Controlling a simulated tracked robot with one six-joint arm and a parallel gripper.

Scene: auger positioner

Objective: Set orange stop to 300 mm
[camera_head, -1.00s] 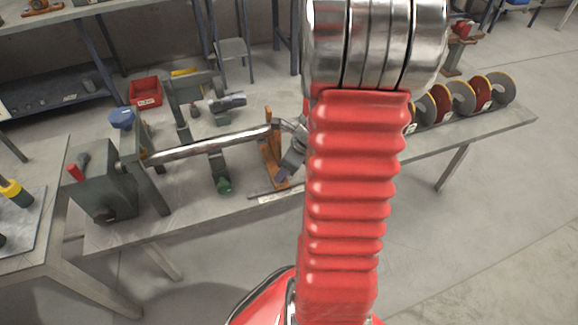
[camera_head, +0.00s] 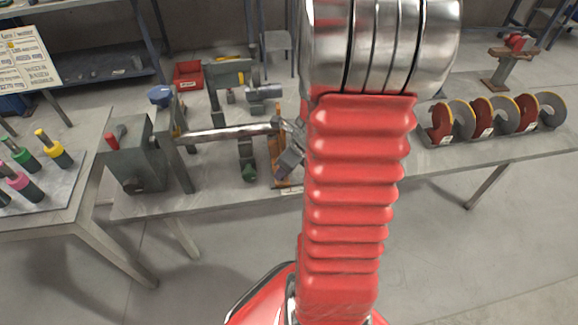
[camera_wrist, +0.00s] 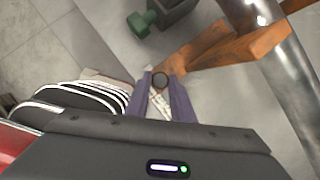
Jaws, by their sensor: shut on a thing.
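The orange stop (camera_head: 277,172) stands upright on the bench under the long metal tube, at the tube's right end. In the wrist view the orange stop (camera_wrist: 215,50) runs up to the right, beside the shiny tube (camera_wrist: 290,80). In the head view my gripper (camera_head: 286,165) is at the stop's right side, partly hidden by my red arm. A pale scale strip (camera_head: 292,190) lies at the bench's front edge; its marks are unreadable here.
A grey headstock box (camera_head: 140,160) with a red-handled lever is left of the tube. A green-knobbed support (camera_head: 248,165) stands under the tube. Red and grey auger flights (camera_head: 490,118) line the bench at right. A left table (camera_head: 75,190) holds coloured tools.

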